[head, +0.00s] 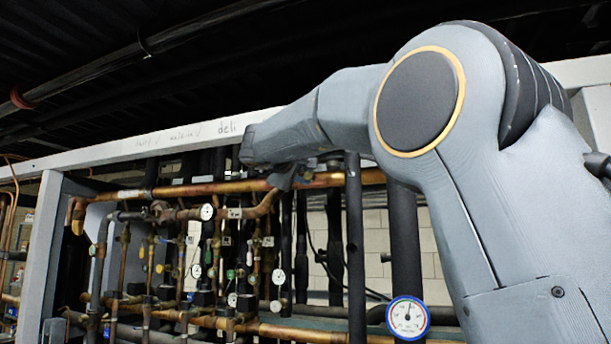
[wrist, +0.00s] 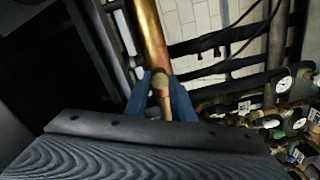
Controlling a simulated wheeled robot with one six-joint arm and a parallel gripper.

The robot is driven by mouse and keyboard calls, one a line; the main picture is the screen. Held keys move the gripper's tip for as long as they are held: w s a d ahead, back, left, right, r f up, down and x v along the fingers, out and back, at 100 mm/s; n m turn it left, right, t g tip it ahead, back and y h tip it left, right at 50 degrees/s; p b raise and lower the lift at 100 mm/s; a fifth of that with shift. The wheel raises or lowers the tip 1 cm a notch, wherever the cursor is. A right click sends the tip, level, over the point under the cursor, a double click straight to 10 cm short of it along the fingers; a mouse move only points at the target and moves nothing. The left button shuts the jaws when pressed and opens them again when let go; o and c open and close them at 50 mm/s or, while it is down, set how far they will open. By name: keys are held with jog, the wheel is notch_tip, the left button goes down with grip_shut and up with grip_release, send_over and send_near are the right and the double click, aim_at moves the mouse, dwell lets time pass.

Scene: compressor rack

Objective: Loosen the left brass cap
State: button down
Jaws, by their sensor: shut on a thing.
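In the wrist view, my gripper (wrist: 162,84) has its two blue fingers on either side of a small round brass cap (wrist: 161,83), shut on it. The cap lies at the near end of a thick copper pipe (wrist: 150,38) as seen from the wrist. In the head view, my gripper (head: 283,178) is at the upper copper pipe (head: 335,180), below the white beam. The cap is hidden there by my arm and fingers. I cannot make out another brass cap in either view.
A white frame beam (head: 180,140) runs above the pipes. Black insulated pipes (head: 355,250) stand close to the right of my gripper. A round blue-rimmed gauge (head: 408,317) is lower right. Several small gauges and valves crowd the rack (head: 200,260) below left.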

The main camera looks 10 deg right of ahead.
jog(key=shift+f, duration=0.15)
jog(key=c, duration=1.5)
grip_release()
jog(key=shift+b+v, duration=1.25)
jog(key=shift+v, duration=2.7)
